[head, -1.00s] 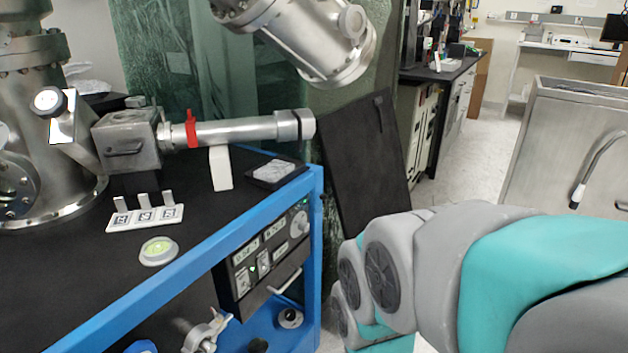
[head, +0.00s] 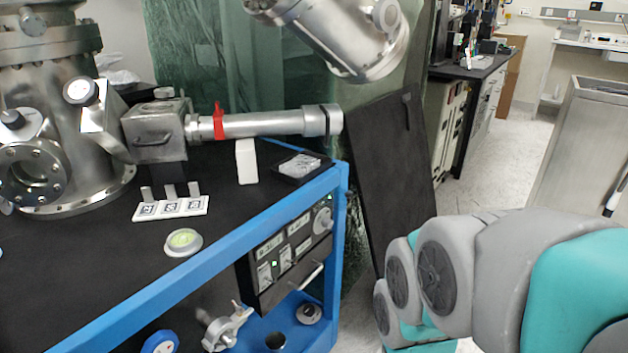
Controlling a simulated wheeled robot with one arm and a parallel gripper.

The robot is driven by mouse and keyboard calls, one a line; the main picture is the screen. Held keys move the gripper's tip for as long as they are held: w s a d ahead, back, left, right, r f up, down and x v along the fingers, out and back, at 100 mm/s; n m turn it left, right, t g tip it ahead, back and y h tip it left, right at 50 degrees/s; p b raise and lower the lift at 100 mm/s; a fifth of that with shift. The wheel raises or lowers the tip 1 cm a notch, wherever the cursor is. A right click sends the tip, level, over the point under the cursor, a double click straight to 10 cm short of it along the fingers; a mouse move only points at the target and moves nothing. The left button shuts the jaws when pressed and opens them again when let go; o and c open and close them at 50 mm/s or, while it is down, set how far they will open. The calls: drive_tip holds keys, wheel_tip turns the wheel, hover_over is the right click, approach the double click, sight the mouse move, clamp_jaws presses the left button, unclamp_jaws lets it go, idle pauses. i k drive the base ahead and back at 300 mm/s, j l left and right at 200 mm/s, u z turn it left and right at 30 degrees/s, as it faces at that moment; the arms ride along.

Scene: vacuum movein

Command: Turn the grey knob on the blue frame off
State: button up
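The blue frame (head: 236,235) of the bench runs diagonally up to its near-right corner post. A control panel (head: 293,247) is set under its top rail. A round grey knob (head: 322,219) sits at the panel's upper right. A small green light glows on the panel; I cannot tell the knob's setting at this size. My arm reaches in at the lower right, to the right of the frame and apart from the knob. My gripper is out of view.
A metal tube with a red clamp (head: 219,120) juts out above the bench top. A dark board (head: 383,170) leans to the right of the frame. Valve parts (head: 227,328) lie on the lower shelf. Open floor (head: 510,165) shows at the right.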

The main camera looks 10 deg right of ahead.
sight(327, 222)
drive_tip(key=k+l+z, duration=0.75)
drive_tip(key=l, duration=0.15)
